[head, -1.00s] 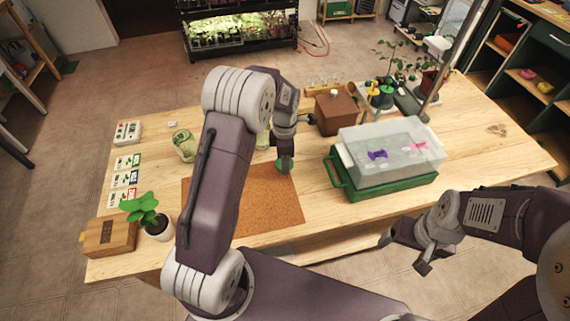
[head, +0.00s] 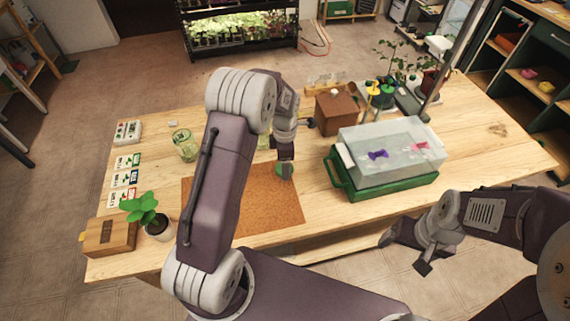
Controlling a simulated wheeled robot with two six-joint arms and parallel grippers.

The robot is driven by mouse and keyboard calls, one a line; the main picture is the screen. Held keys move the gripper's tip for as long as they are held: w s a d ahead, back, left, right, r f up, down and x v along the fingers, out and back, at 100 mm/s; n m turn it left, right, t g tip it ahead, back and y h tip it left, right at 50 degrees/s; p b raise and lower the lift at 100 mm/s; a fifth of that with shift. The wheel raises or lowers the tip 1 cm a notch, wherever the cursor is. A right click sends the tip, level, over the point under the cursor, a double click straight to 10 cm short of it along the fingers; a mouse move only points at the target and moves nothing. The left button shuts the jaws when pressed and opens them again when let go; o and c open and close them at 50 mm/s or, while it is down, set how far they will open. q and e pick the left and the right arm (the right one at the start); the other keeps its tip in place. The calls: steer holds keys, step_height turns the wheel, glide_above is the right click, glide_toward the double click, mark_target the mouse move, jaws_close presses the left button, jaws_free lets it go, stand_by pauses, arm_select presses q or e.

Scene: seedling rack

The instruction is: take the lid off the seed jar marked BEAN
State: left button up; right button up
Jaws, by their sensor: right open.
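A clear glass jar (head: 185,146) with a greenish tint stands upright at the left of the table. Another pale glass jar (head: 263,141) is partly hidden behind my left arm. I cannot read BEAN on either. My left gripper (head: 286,170) points down over the back right part of the brown cork mat. A small round green piece, like a lid (head: 280,170), shows at its fingertips, mostly covered. I cannot tell whether the fingers are closed on it. My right gripper (head: 405,252) is open and empty in front of the table's front edge, away from the jars.
The cork mat (head: 265,212) is otherwise bare. A clear-domed green tray (head: 385,185) stands to the right. A brown box (head: 337,112) and seedlings stand behind. Seed packets (head: 122,179), a potted plant (head: 158,227) and a wooden box (head: 110,238) line the left side.

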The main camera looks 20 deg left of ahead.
arm_select(q)
step_height(320, 180, up, 11)
steer(key=p, duration=0.1)
